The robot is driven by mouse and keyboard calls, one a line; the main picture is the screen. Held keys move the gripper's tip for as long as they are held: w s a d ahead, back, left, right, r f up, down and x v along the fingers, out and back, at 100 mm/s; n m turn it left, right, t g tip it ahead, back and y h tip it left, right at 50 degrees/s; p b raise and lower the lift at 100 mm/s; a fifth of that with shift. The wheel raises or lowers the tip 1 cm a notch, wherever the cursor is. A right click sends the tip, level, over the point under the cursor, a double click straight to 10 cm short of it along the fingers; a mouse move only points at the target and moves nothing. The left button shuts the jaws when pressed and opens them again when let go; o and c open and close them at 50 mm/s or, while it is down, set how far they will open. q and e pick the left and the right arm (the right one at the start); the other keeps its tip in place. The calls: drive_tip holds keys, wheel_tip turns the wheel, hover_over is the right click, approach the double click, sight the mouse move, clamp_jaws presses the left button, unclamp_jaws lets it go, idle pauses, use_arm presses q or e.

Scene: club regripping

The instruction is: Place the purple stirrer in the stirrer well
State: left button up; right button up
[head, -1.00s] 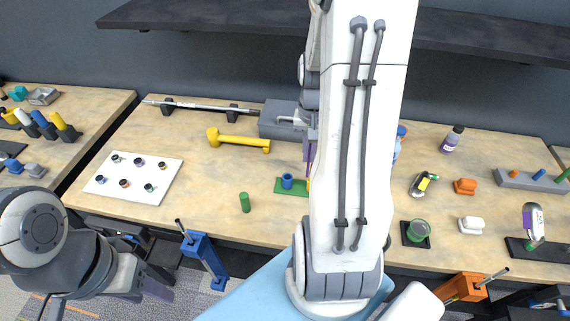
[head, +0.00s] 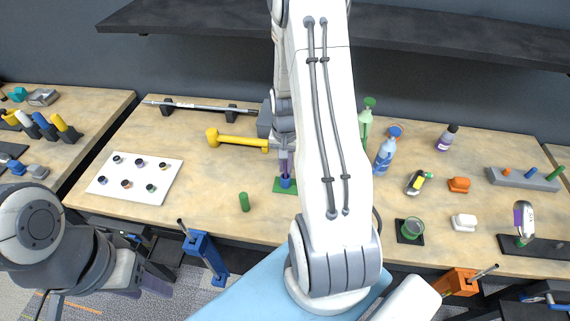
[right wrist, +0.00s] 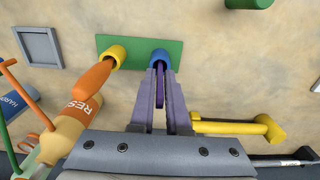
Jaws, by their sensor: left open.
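The purple stirrer (right wrist: 160,88) is upright between the fingers of my right gripper (right wrist: 163,76), which look closed on it. Its lower end is at the mouth of the blue stirrer well (right wrist: 159,57); how deep it sits is hard to tell. The well stands on a green base (right wrist: 140,47) beside a yellow cup (right wrist: 117,54). In the head view, the stirrer (head: 284,164) shows above the blue well (head: 286,182), with my right gripper (head: 284,148) just above. My left gripper (head: 147,288) is open and empty below the table's front edge at lower left.
A bottle with an orange label (right wrist: 80,112) and an orange tapered piece (right wrist: 92,80) are close beside the gripper. A white board (head: 135,178) with small cups lies left.

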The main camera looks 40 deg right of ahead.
drive_tip(key=shift+o, duration=0.9)
wheel_tip(320, 180, up, 12)
drive_tip(key=shift+r+b, duration=0.1)
drive_tip(key=shift+b, duration=0.9)
drive_tip(key=s+a+r+n, duration=0.15)
drive_tip(key=a+n, duration=0.25)
drive_tip(key=a, duration=0.6)
drive_tip(key=s+a+r+n, duration=0.15)
drive_tip(key=a+n, duration=0.25)
drive_tip(key=a, duration=0.6)
drive_tip(key=s+a+n+y, duration=0.1)
drive_tip(key=s+a+n, duration=0.8)
drive_tip(key=s+a, duration=0.2)
drive_tip(key=shift+s+r, duration=0.45)
drive_tip(key=shift+s, duration=0.7)
